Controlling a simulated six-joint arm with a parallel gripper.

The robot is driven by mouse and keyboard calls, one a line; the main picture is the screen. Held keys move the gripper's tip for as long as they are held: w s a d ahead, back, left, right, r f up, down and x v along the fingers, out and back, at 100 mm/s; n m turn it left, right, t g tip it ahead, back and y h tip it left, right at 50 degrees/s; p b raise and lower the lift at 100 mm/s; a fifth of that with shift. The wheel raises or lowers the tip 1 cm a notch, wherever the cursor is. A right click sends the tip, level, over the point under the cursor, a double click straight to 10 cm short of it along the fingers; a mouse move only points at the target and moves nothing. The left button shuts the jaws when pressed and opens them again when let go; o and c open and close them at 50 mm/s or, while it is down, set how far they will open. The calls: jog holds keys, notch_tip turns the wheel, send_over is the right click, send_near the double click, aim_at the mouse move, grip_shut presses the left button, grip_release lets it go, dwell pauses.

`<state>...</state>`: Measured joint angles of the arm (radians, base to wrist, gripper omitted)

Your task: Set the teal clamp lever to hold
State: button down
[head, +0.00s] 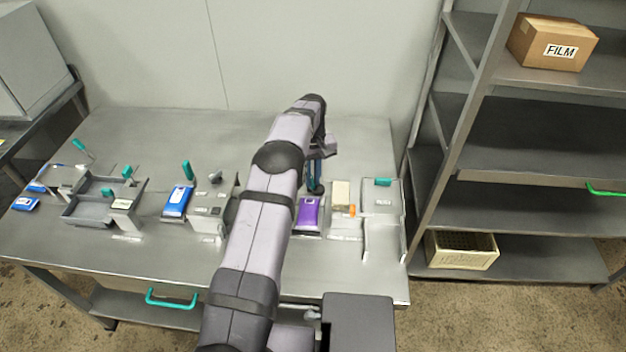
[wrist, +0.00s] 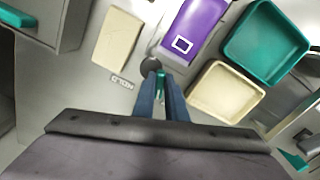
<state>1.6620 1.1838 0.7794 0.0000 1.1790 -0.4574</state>
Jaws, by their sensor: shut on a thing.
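In the wrist view a small teal piece, which looks like the teal clamp lever (wrist: 161,78), shows between the fingertips of my gripper (wrist: 158,82). My gripper is shut on it, and the fingers cover most of it. A dark round knob (wrist: 151,65) is at the fingertips. A small label, apparently reading HOLD (wrist: 122,82), lies just left of the fingers, upside down. In the head view my gripper (head: 316,188) is low over the table behind my arm, next to the purple pouch (head: 309,214); the lever is hidden there.
In the wrist view a cream block (wrist: 119,38), a teal tray (wrist: 240,54) and a cream tray (wrist: 206,104) surround the gripper.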

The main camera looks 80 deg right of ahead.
jog(key=m, duration=0.4)
jog(key=m+b, duration=0.1)
jog(key=m, duration=0.1)
jog(key=shift+w, duration=0.25)
jog(key=m, duration=0.4)
jog(key=shift+w, duration=0.1)
jog(key=shift+w+d+r+m, duration=0.1)
jog(key=shift+d+m, duration=0.05)
jog(key=shift+m, duration=1.35)
jog(key=c, duration=1.8)
grip_release()
notch_tip(320, 180, up, 7)
jog(key=b, duration=0.1)
jog(key=shift+r+b, duration=0.15)
jog(key=shift+b, duration=0.25)
